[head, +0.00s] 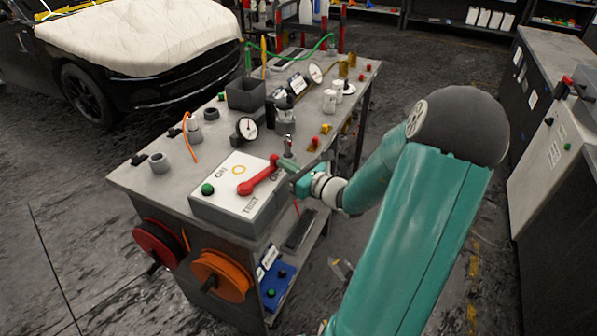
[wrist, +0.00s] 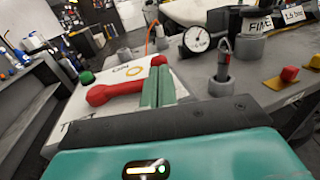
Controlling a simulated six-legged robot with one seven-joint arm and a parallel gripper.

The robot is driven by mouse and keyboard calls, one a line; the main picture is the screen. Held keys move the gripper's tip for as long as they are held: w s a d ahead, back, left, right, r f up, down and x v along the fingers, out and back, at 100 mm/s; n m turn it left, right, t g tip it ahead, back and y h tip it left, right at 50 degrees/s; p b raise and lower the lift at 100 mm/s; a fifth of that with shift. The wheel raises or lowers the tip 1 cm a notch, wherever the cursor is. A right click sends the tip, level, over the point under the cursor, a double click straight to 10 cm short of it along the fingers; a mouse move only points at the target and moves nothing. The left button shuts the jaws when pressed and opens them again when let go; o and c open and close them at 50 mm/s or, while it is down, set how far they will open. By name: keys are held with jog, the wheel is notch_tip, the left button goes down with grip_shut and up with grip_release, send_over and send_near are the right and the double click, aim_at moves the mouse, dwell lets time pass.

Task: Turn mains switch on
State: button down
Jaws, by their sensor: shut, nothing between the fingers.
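A grey box with a white top (head: 230,205) sits at the near corner of the workbench, marked "ON", "TEST" and a third label partly hidden. A red lever (head: 260,178) lies across its top, its far end pointing right, toward the partly hidden label and away from "ON". It also shows in the wrist view (wrist: 120,89). My gripper (head: 286,165) is shut and empty at the lever's right end; its green fingers (wrist: 158,86) overlap that end in the wrist view. I cannot tell whether they touch. A green button (head: 207,189) is on the box.
The workbench (head: 130,182) holds a dial gauge (head: 246,128), a dark bin (head: 246,94), a post in a holder (wrist: 223,68) close to my fingers, and small red and yellow blocks. A cabinet with a red handle (head: 565,85) stands at right. Open floor lies between.

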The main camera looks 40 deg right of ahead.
aim_at(275, 156)
jog(key=shift+w, duration=0.2)
jog(key=shift+w+d+r+n+y, duration=0.1)
jog(key=shift+w+n+y, duration=0.35)
jog(key=shift+y, duration=0.15)
jog(key=w+n+y, duration=0.1)
jog(key=w+n+g+y, duration=0.1)
jog(key=y, duration=0.1)
jog(key=shift+w+d+y, duration=0.15)
jog(key=shift+w+y, duration=0.15)
jog(key=shift+w, duration=0.05)
jog(key=shift+w+n+g+y, duration=0.65)
jog(key=shift+n+y, duration=0.2)
jog(key=shift+y, duration=0.15)
